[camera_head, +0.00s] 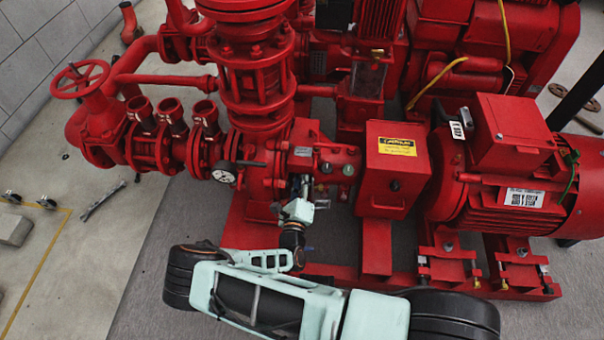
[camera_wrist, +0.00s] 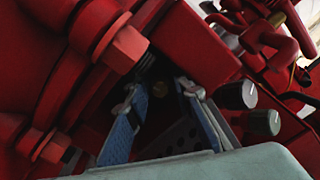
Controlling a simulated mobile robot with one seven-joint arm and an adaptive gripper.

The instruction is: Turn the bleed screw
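My gripper (camera_wrist: 165,82) reaches into a dark recess of the red pump in the wrist view. Its two fingers with blue pads stand apart, with a visible gap between them.
A large red bolt (camera_wrist: 122,48) is close on the left.

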